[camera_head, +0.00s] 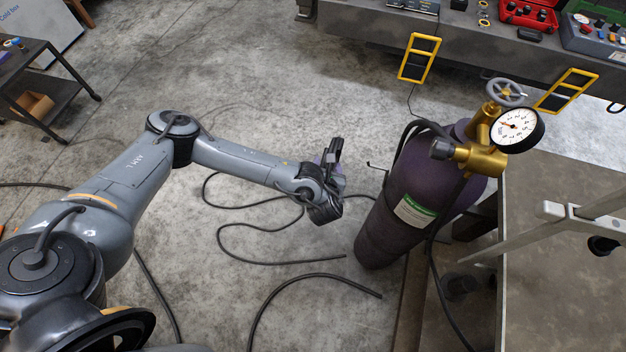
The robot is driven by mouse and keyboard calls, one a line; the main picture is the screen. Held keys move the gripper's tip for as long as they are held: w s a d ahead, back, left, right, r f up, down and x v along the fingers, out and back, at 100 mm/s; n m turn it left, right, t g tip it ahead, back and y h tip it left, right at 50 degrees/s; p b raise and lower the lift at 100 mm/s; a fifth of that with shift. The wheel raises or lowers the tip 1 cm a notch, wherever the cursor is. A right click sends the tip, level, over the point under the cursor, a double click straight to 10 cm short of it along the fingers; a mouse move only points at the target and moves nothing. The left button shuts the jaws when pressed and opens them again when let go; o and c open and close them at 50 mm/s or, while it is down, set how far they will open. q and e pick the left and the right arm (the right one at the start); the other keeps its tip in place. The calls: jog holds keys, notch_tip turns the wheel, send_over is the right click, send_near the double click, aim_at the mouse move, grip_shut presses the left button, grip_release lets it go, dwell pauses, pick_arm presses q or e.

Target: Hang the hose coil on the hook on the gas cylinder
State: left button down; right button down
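The purple gas cylinder (385,225) stands right of centre, with a brass regulator (480,160), a gauge (517,128) and a grey handwheel valve (506,92) on top. A thin black hook-like rod (376,167) juts out from its left side. Black hose (275,262) lies in loose loops on the floor left of the cylinder; more dark hose (402,150) runs at the cylinder's top. I cannot make out a separate, neat coil. My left gripper (334,150) is left of the cylinder, apart from it; its finger opening is unclear. My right gripper is not seen.
A workbench (370,25) with a red toolbox (528,14) and yellow-framed parts crosses the back. A brown tabletop (560,180) and pale metal bars (590,212) stand close on the cylinder's right. A dark cart (40,85) is at upper left.

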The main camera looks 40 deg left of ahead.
pick_arm(q)
jog(key=shift+w+d+r, duration=0.15)
jog(key=shift+w+r, duration=0.15)
jog(key=shift+w, duration=0.25)
jog(key=w+d+f+b, duration=0.3)
jog(key=w+d+b, duration=0.1)
jog(key=d, duration=0.7)
jog(key=shift+w+d+f, duration=0.15)
jog(key=shift+w+d, duration=0.05)
jog(key=shift+w, duration=0.3)
dwell(0.9)
dwell(0.7)
